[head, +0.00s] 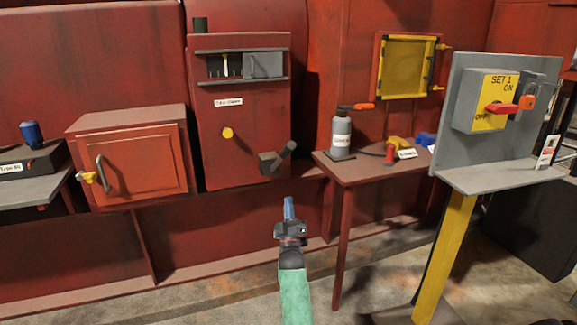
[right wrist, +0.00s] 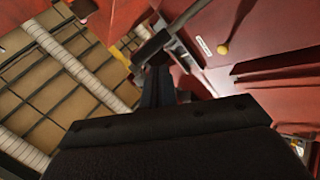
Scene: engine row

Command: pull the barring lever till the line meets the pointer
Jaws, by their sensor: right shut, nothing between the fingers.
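The barring lever appears to be the short dark grey bar (head: 284,156) on a dark block, low on the right of the tall red housing (head: 258,118). It slants up to the right. My right gripper (head: 289,204) is below and in front of it, pointing up, shut and empty, with a visible gap to the lever in the head view. In the right wrist view, its dark fingers (right wrist: 157,82) stand below a dark grey piece (right wrist: 151,47), probably the lever; contact cannot be told. A window (head: 226,65) high on the housing shows a pale upright mark; line and pointer are too small to tell apart. My left gripper is out of view.
A yellow knob (head: 227,132) sits on the housing. A red side table (head: 345,172) holds a grey bottle (head: 341,135) and small tools. A grey switch stand (head: 500,178) is at right, a red cabinet (head: 130,165) at left. Floor in front is clear.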

